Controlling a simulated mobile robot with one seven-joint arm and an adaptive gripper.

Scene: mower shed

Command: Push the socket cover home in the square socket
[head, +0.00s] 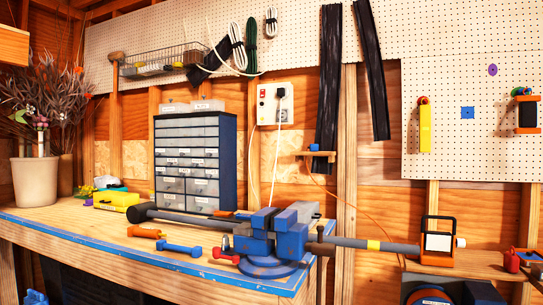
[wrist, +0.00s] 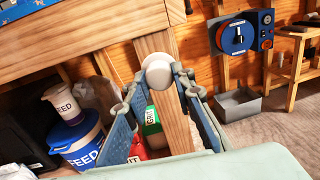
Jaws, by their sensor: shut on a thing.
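In the wrist view my gripper (wrist: 160,82) is shut on a white, rounded piece (wrist: 158,73), which I take to be the socket cover. It sits between the two fingertips, in front of a wooden post. I cannot make out a square socket in the wrist view. My gripper does not show in the head view.
The workbench (head: 80,241) carries a blue vise (head: 278,236) with a long grey bar through it, and a drawer cabinet (head: 193,160). A wall outlet (head: 275,103) has cords. Feed tubs (wrist: 78,140) stand under the bench; an orange reel (wrist: 237,37) is at right.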

